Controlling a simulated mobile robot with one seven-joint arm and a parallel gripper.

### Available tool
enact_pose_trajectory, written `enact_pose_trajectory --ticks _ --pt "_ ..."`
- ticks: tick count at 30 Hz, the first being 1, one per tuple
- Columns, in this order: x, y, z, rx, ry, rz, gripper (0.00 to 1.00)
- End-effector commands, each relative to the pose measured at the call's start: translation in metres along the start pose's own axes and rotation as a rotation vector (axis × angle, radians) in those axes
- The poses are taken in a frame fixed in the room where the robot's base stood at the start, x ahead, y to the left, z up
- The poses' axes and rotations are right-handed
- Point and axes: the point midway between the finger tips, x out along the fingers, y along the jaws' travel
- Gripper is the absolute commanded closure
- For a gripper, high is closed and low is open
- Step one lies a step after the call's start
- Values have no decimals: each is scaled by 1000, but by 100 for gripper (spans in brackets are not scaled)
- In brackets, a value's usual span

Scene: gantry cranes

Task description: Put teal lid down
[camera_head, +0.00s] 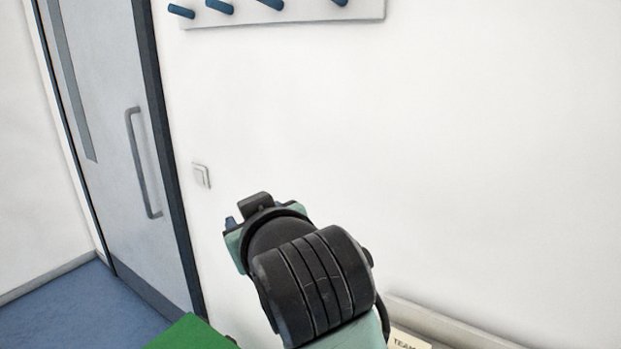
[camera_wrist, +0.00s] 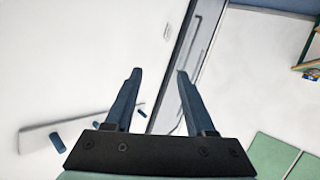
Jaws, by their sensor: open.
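My gripper (camera_wrist: 158,72) shows in the wrist view with its two dark fingers spread apart and nothing between them. It points toward the white wall and the door. I see no teal lid for certain in either view. Two flat green panels (camera_wrist: 268,158) lie at the lower right of the wrist view; I cannot tell what they are.
A grey door (camera_head: 105,120) with a bar handle stands at the left. Blue pegs (camera_head: 219,6) stick out from a white rail on the wall above. A bright green surface (camera_head: 190,334) is at the bottom. A wooden shelf-like thing (camera_wrist: 311,66) is at the wrist view's right edge.

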Motion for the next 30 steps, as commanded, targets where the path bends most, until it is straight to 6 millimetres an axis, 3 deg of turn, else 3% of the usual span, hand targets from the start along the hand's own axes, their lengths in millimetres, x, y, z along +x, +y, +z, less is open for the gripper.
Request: enact_pose_trajectory --ticks 1,3,6,9,12,15,18,25,26,30 --pt "-16 -3 -39 22 155 34 45" --pt "-48 5 -85 57 363 107 45" --pt "-106 21 -130 100 627 223 45" --pt "-164 36 -153 127 833 337 45" --pt "-210 46 -161 135 973 429 45" --pt "-238 51 -163 134 1052 488 45" --pt "-250 53 -163 132 1084 515 45" --pt "-251 53 -163 131 1086 517 45" --pt "-251 53 -163 131 1086 517 43" --pt "-250 53 -163 131 1085 516 18"
